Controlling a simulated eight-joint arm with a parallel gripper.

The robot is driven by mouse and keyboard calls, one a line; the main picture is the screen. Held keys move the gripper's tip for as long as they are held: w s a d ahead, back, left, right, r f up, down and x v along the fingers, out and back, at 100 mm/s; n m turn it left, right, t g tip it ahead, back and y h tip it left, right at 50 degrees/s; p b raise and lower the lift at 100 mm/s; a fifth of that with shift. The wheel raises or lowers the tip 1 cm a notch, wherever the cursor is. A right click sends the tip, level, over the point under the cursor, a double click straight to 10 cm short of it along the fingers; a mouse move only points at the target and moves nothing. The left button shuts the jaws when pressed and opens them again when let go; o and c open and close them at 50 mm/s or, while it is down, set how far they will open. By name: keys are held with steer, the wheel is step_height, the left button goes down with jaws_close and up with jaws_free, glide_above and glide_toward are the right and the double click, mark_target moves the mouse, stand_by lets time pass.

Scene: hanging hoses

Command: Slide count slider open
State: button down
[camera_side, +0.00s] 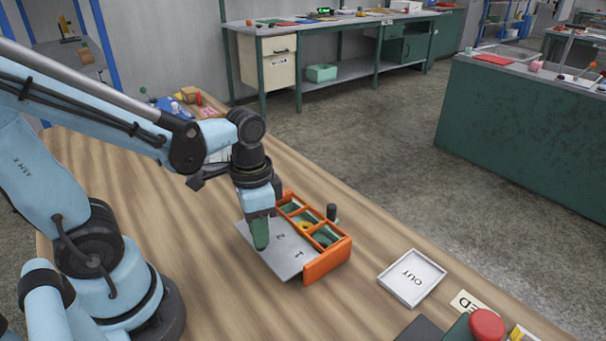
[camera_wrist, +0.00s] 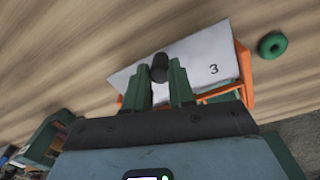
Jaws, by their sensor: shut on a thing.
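The count slider (camera_side: 285,258) is a flat grey plate with printed numbers; 1 and 2 show in the side view. It sticks out to the left of an orange box (camera_side: 325,266), whose compartments are uncovered, with green and yellow pieces inside. In the wrist view the slider (camera_wrist: 200,52) shows a 3 and a dark round knob (camera_wrist: 159,68). My gripper (camera_side: 260,240) is over the plate, its green fingers (camera_wrist: 166,82) shut on the knob. The knob is hidden behind the fingers in the side view.
A white OUT tray (camera_side: 412,278) is to the right. A red button (camera_side: 487,324) is at the front right. Small items lie at the table's far left.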

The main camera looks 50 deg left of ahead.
steer(key=shift+s, duration=0.2)
steer(key=c, duration=1)
jaws_free()
steer(key=shift+o, duration=0.2)
step_height(320, 180, up, 12)
steer(key=shift+a, duration=0.25)
steer(key=shift+w, duration=0.1)
steer(key=n+t, duration=0.4)
steer(key=t, duration=0.3)
glide_above(280, 232)
steer(key=shift+f, duration=2.2)
